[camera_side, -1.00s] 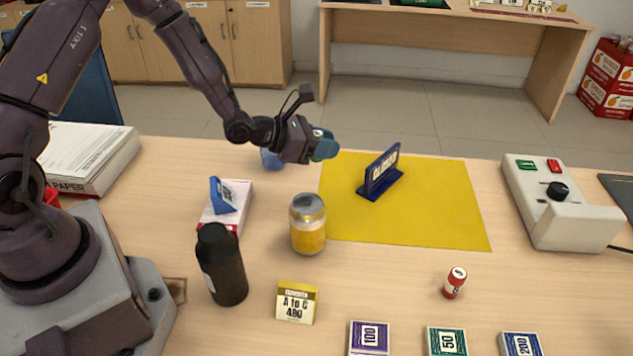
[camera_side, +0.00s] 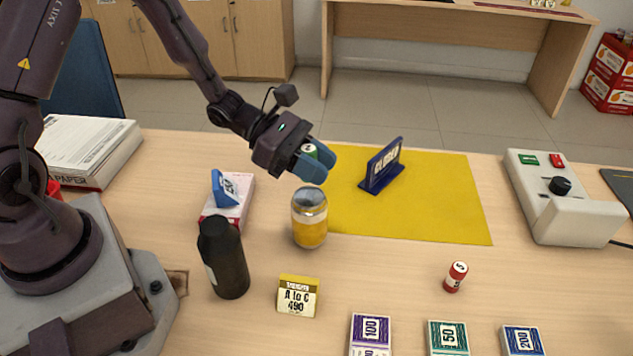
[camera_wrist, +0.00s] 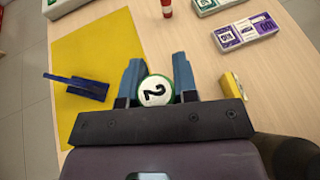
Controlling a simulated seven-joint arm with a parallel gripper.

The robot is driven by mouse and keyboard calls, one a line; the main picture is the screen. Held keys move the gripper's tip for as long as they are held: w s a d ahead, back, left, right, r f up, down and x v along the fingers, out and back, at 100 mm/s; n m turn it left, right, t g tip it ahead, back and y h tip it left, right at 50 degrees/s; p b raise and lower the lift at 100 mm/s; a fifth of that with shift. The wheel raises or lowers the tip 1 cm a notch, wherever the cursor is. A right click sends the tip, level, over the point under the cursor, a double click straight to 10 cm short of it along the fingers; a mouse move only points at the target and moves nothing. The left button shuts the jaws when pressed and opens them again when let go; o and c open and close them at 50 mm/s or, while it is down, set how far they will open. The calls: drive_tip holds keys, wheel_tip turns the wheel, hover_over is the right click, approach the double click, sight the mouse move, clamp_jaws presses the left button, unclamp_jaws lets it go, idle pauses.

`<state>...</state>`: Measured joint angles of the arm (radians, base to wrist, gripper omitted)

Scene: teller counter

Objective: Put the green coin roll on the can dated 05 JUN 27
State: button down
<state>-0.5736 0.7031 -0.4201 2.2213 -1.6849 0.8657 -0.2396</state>
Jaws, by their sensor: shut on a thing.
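My gripper (camera_side: 314,163) is shut on the green coin roll (camera_side: 309,150), holding it in the air above and just behind the can. In the wrist view the roll's round end (camera_wrist: 155,91), white with a green rim and a "2", sits between the blue fingers of my gripper (camera_wrist: 156,80). The can (camera_side: 309,232), yellow below with a silver upper part, stands upright on the counter at the left edge of the yellow mat. The roll is apart from the can. No date on the can is readable. The can is not seen in the wrist view.
A blue sign (camera_side: 381,168) stands on the yellow mat (camera_side: 440,200). A black bottle (camera_side: 224,262) and a blue block on a box (camera_side: 240,205) stand left of the can. A yellow card block (camera_side: 298,296), a red coin roll (camera_side: 455,277) and banknote stacks (camera_side: 447,338) lie nearer the front.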

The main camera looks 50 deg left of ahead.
sight(318, 199)
drive_tip(key=shift+f, duration=1.85)
drive_tip(key=shift+f, duration=0.1)
drive_tip(key=c, duration=0.9)
unclamp_jaws()
